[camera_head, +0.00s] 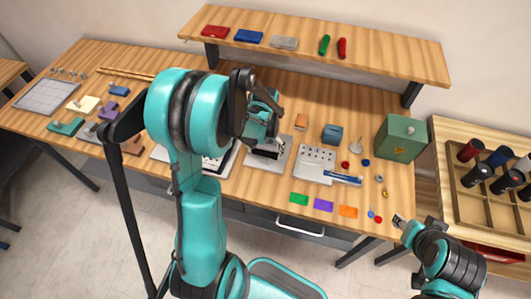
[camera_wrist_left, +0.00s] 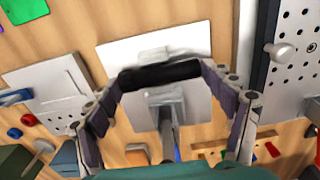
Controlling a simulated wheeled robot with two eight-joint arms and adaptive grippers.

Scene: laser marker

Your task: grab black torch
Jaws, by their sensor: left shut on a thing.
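The black torch (camera_wrist_left: 160,74) is a short dark cylinder lying crosswise between the fingertips of my left gripper (camera_wrist_left: 160,80) in the left wrist view. The gripper is shut on it from both sides. In the head view my left gripper (camera_head: 262,128) is over the middle of the workbench, above a grey-white plate (camera_head: 280,158). The torch is mostly hidden by the gripper there. A grey stand (camera_wrist_left: 165,108) shows just behind the torch in the wrist view. My right gripper (camera_head: 400,222) is low at the right, off the bench's front right edge; its fingers are too small to read.
A green box (camera_head: 402,137) stands at the bench's right end. A wooden tray (camera_head: 455,190) at the far right holds several dark, red and blue cylinders. A raised shelf (camera_head: 370,58) spans the back. Coloured cards (camera_head: 323,205) lie along the front edge.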

